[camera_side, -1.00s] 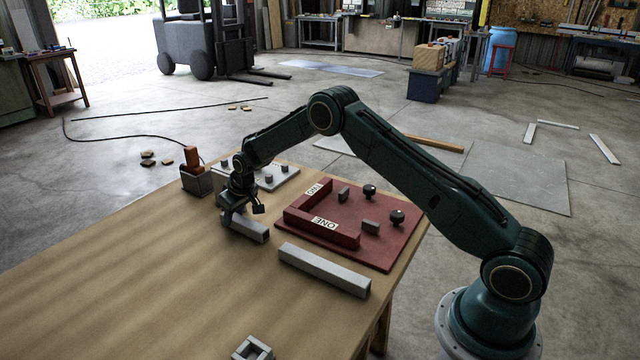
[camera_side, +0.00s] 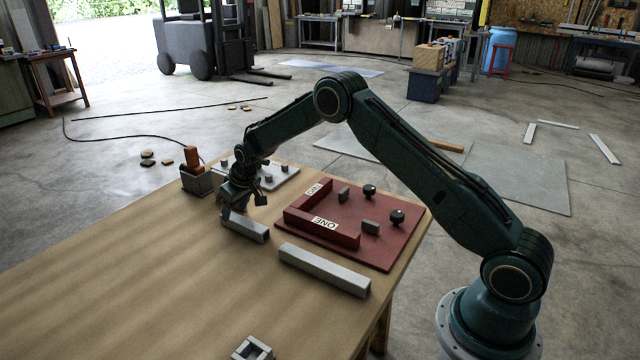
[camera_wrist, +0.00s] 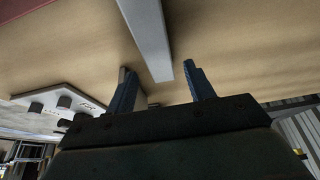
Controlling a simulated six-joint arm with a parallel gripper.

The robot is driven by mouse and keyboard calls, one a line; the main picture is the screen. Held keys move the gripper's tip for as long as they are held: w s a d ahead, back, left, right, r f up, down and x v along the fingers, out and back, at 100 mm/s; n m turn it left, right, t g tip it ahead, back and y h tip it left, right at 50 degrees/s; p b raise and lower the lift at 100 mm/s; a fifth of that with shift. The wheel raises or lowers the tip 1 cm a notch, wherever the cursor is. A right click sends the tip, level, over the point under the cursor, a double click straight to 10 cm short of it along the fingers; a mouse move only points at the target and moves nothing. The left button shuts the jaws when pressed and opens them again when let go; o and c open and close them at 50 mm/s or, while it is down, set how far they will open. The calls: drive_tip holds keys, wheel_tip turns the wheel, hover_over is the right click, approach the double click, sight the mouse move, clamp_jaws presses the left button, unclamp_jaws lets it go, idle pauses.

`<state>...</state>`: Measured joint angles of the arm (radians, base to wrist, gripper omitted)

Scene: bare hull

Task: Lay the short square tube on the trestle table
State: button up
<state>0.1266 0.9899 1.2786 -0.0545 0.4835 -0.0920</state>
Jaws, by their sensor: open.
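The short grey square tube (camera_side: 252,230) lies flat on the wooden top of the trestle table (camera_side: 150,260), left of the red fixture. My gripper (camera_side: 231,210) is just above the tube's left end, pointing down, and partly hides that end. In the wrist view the two fingers of my gripper (camera_wrist: 159,67) stand apart. A grey tube (camera_wrist: 147,35) shows between and beyond them, its near end visible and apart from both fingers. It appears to be the short tube.
A longer grey tube (camera_side: 324,270) lies in front of the red fixture (camera_side: 378,255) with its labelled bars and clamps. A small square frame (camera_side: 253,349) lies at the front. The table's left is clear.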

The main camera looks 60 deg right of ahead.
sight(247, 223)
drive_tip(key=v, duration=0.9)
idle(0.5)
drive_tip(key=s+a+r, duration=0.2)
drive_tip(key=s+r, duration=0.8)
drive_tip(key=s+a+r, duration=0.3)
drive_tip(key=s+r, duration=0.6)
drive_tip(key=s, duration=0.1)
drive_tip(key=s+a+t, duration=0.1)
drive_tip(key=s+a, duration=0.1)
drive_tip(key=s, duration=2.2)
drive_tip(key=shift+f, duration=0.1)
